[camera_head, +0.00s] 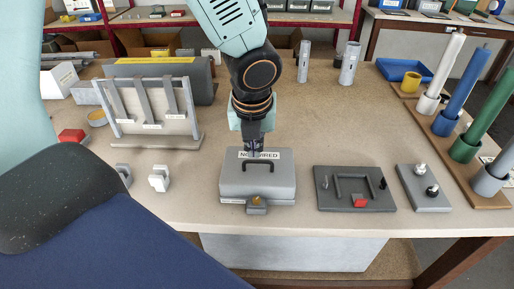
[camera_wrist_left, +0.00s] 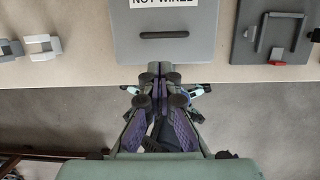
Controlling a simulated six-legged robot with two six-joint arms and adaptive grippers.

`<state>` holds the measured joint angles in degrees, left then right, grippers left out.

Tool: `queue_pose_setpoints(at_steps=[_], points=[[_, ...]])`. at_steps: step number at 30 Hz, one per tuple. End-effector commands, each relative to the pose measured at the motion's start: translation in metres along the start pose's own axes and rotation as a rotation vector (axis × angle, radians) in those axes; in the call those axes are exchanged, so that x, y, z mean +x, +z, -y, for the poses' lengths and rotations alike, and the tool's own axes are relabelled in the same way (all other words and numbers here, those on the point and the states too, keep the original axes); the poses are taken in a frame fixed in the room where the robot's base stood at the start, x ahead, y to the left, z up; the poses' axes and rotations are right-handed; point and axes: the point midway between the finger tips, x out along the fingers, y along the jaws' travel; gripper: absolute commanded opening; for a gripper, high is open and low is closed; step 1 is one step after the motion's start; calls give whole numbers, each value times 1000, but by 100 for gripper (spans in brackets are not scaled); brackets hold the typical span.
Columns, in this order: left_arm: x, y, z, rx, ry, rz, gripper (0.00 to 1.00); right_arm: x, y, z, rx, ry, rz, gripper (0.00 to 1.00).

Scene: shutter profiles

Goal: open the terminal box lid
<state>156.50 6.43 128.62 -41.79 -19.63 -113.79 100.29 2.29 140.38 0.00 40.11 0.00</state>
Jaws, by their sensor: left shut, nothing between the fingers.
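The grey terminal box (camera_head: 232,190) sits near the front edge of the bench. Its lid (camera_head: 235,170) is down and carries a dark bar handle (camera_head: 258,162) and a white label reading "NOT WIRED". A small grey latch block with an orange spot (camera_head: 256,204) is at its front. My right gripper is out of view.
A dark plate with a bracket and red block (camera_head: 328,200) lies right of the box, beside a smaller plate with knobs (camera_head: 413,199). White clips (camera_head: 159,179) lie left. A profile rack (camera_head: 150,140) stands behind left. Coloured posts (camera_head: 486,112) stand at the right.

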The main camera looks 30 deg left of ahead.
Motion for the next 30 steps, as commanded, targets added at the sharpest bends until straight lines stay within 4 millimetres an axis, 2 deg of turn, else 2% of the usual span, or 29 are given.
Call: queue_pose_setpoints(at_steps=[1,3,13,19,30], points=[[14,-2,0,-1,0,-3,0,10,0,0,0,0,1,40],[25,-2,0,-1,-1,-3,0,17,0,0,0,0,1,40],[69,-1,2,-2,0,-2,0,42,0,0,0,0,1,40],[78,2,3,-2,-1,0,0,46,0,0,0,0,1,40],[78,3,3,-2,-1,-1,0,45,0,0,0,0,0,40]])
